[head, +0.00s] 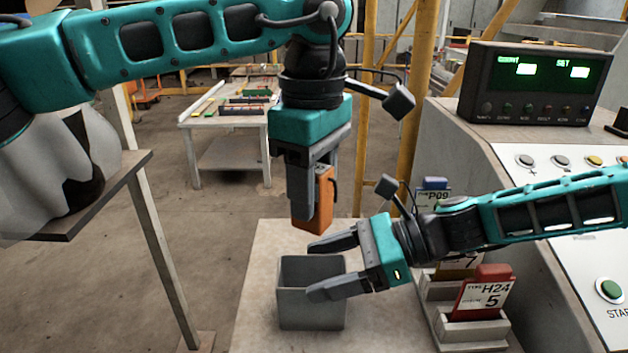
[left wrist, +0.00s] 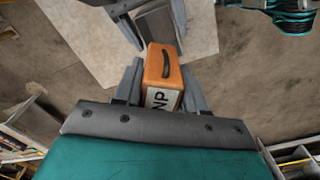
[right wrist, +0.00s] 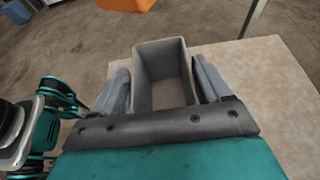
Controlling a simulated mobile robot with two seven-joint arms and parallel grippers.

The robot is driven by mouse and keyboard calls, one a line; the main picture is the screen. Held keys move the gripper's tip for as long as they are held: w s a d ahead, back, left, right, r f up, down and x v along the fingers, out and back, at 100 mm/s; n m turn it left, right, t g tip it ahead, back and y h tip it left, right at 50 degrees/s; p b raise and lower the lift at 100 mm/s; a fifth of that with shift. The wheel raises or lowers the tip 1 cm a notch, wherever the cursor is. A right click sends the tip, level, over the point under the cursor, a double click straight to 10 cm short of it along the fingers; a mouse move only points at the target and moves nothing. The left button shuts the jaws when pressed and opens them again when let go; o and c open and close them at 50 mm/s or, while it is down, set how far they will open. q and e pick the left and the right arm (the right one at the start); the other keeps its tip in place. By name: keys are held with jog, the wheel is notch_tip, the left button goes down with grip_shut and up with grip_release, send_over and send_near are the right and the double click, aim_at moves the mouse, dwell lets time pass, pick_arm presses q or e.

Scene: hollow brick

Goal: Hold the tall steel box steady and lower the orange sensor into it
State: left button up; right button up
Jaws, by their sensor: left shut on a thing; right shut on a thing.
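The tall steel box (head: 311,310) is grey, open at the top and stands upright on the table. My right gripper (head: 332,268) is shut on it, one finger on each side. The right wrist view shows the box (right wrist: 163,75) between the fingers, and its inside looks empty. The orange sensor (head: 318,200) hangs upright in my left gripper (head: 305,200), above the box and apart from it. In the left wrist view the sensor (left wrist: 162,78) shows a dark handle and a white label between the fingers. The box is partly hidden there.
Holders with a red-topped card (head: 485,295) and a blue-topped card (head: 434,198) stand right of the box, beside a control console (head: 540,85) with a green display. The pale tabletop (head: 262,270) is bare left of the box. A farther table (head: 225,120) holds coloured pieces.

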aim_at(313, 233)
pick_arm(q)
notch_tip(313, 233, down, 3)
jog(key=n, duration=0.6)
jog(key=shift+f, duration=1.85)
